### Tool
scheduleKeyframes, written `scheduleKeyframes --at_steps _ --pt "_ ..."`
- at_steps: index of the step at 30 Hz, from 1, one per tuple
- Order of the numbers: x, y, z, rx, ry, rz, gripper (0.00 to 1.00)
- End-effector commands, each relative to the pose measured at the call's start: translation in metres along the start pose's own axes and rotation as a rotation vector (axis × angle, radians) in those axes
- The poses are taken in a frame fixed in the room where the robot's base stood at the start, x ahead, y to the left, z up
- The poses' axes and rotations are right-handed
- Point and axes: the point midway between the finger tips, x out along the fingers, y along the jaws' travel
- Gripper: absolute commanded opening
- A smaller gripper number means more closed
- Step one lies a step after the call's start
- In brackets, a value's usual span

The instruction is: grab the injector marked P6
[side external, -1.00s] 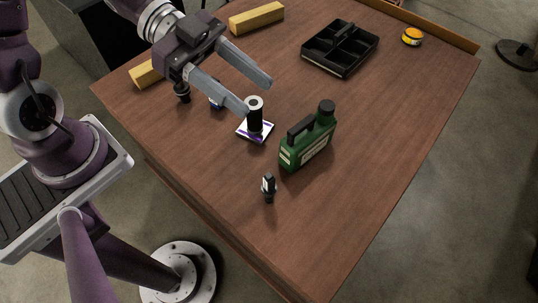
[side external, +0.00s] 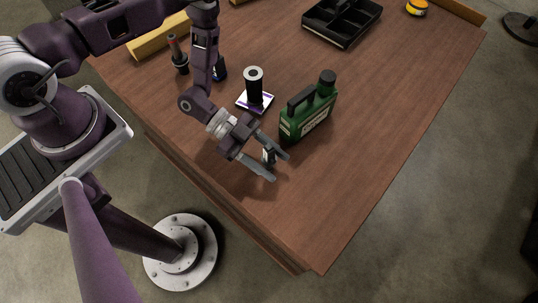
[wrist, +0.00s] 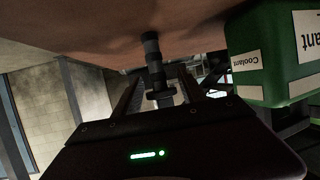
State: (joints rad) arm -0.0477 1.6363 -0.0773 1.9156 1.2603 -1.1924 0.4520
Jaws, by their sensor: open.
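A small dark injector (side external: 268,154) with a pale label stands on the table near its front edge, left of the green bottle's base. No marking on it can be read. My gripper (side external: 279,167) is open and low over the table, with one finger on each side of this injector. In the wrist view the injector (wrist: 152,50) shows between the two open fingers (wrist: 160,82); contact with them cannot be made out. Another dark injector (side external: 179,56) with a reddish tip stands at the back left, and a dark and blue part (side external: 220,71) stands partly behind my arm.
The green coolant jug (side external: 308,111) stands close to my gripper's right; it also shows in the wrist view (wrist: 262,75). A black cylinder (side external: 253,88) stands on a white and purple base behind. A black divided tray (side external: 341,22) is at the back. The table's right side is clear.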

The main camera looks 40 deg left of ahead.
Motion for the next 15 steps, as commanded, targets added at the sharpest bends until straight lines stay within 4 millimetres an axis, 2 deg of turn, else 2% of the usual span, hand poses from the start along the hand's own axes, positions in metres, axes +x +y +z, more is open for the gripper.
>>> scheduleKeyframes --at_steps 1,4,11,15 --pt "0.009 0.001 0.000 0.002 0.000 0.003 0.48" --pt "0.019 0.000 0.000 0.000 -0.001 0.001 0.48" --pt "0.021 0.000 0.000 -0.001 -0.001 0.000 0.46" --pt "0.021 0.000 0.000 -0.001 0.000 0.000 0.19"
